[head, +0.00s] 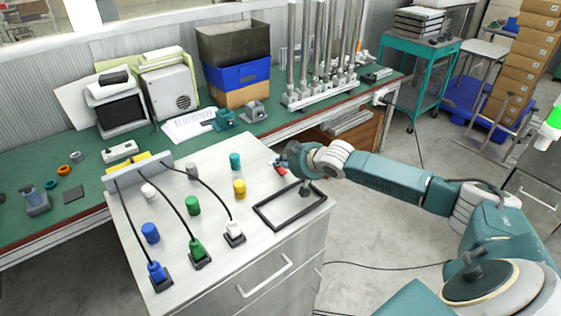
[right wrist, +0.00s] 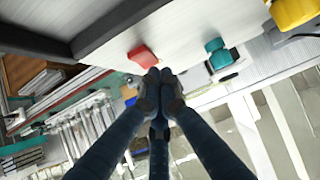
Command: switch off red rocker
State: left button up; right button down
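The red rocker (head: 279,169) is a small red piece near the back right of the light grey cabinet top (head: 215,220). In the right wrist view the red rocker (right wrist: 142,56) shows as a red wedge just beyond my fingertips. My right gripper (head: 284,160) reaches in from the right and partly covers the rocker's surroundings. In the right wrist view its fingertips (right wrist: 155,74) are together with nothing visible between them. They are at the rocker's edge; I cannot tell whether they touch it. My left gripper is not in view.
The teal cylinder (head: 235,161) and yellow cylinder (head: 240,188) stand left of the rocker. A black rectangular frame (head: 262,215) lies in front. The green bench (head: 50,225) behind carries boxes and metal posts.

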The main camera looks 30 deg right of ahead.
jog(key=shift+w+f, duration=0.1)
jog(key=shift+w+f+p, duration=0.25)
jog(key=shift+w+p, duration=0.05)
jog(key=shift+p, duration=0.1)
jog(key=shift+f, duration=0.1)
jog(key=shift+w, duration=0.15)
jog(key=shift+w+a+r, duration=0.1)
jog(key=shift+w+r, duration=0.1)
jog(key=shift+w, duration=0.45)
